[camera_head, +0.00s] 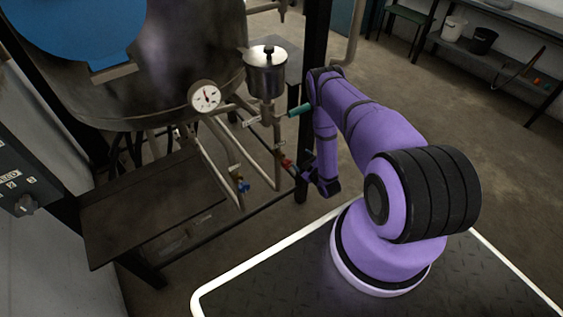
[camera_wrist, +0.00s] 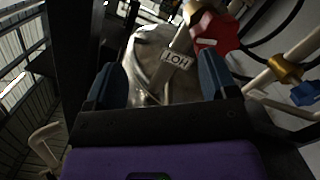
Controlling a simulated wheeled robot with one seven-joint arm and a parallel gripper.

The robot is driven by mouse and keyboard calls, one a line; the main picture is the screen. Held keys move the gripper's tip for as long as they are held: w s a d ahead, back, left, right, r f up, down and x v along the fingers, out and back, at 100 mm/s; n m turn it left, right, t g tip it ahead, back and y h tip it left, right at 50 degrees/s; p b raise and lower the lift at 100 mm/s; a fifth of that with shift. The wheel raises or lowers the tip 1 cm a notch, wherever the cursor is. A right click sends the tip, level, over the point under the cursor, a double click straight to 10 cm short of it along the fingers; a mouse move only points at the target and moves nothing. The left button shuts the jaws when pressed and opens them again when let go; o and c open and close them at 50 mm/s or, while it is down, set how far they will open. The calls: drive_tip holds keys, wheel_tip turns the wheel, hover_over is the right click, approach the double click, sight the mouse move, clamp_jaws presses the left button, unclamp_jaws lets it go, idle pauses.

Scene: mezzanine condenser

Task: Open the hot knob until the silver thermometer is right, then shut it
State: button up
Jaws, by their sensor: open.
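The red hot knob (camera_head: 287,163) sits on a pipe below the small metal pot. In the wrist view the red knob (camera_wrist: 216,32) is at the top, just beyond and beside my right finger. A tag reading HOT (camera_wrist: 177,57) shows upside down beside it, between the fingers' lines. My gripper (camera_wrist: 161,72) is open with nothing between its blue fingers. In the head view my gripper (camera_head: 297,171) is close to the red knob; whether it touches cannot be told. The silver-rimmed dial thermometer (camera_head: 205,96) has a white face with a red mark; its reading is too small to tell.
A blue knob (camera_head: 242,186) is on a neighbouring pipe to the left. A green handle (camera_head: 299,110) sticks out near my arm, under the metal pot (camera_head: 265,72). A large tank (camera_head: 170,65) stands behind, with a dark table (camera_head: 150,205) below. Pipes crowd the area.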

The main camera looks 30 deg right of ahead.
sight(288, 165)
drive_tip(key=s+a+f+t+y, duration=0.1)
drive_tip(key=s+a+f, duration=0.3)
drive_tip(key=a, duration=0.1)
drive_tip(key=w, duration=1)
drive_tip(key=shift+w+a+r, duration=0.1)
drive_tip(key=shift+w+r, duration=0.1)
drive_tip(key=shift+r, duration=0.05)
drive_tip(key=c, duration=0.9)
